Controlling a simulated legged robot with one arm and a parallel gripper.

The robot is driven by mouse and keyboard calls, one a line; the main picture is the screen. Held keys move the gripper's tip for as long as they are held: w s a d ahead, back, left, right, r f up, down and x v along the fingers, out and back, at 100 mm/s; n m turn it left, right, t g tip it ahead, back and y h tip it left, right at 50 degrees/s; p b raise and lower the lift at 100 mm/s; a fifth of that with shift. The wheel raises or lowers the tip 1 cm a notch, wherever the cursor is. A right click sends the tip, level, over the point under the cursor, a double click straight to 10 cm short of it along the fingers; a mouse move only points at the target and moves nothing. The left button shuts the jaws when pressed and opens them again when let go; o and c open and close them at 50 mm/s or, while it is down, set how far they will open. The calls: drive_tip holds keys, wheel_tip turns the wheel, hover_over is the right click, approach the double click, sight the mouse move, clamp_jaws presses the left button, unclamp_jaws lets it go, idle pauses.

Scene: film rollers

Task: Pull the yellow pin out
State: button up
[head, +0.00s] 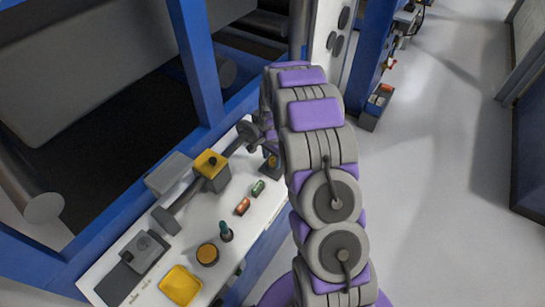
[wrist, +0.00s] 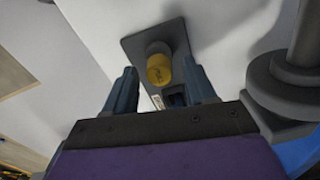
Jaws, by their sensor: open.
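The yellow pin (wrist: 159,70) shows in the wrist view as a short round yellow end on a grey collar, set in a dark grey plate (wrist: 137,47). My gripper (wrist: 160,66) is open, with one blue-grey finger to each side of the pin in the picture. I see no finger touching it, and the depth between fingers and pin is hard to judge. In the head view, a small yellow spot that looks like the pin (head: 273,161) sits at the panel's far right end, beside my arm. My gripper is mostly hidden there.
Open floor lies right.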

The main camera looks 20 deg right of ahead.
sight(273, 159)
wheel_tip(273, 159, up, 17)
drive_tip(key=p, duration=0.3)
drive_tip(key=shift+r, duration=0.15)
drive_tip(key=shift+s+d, duration=0.1)
idle(0.3)
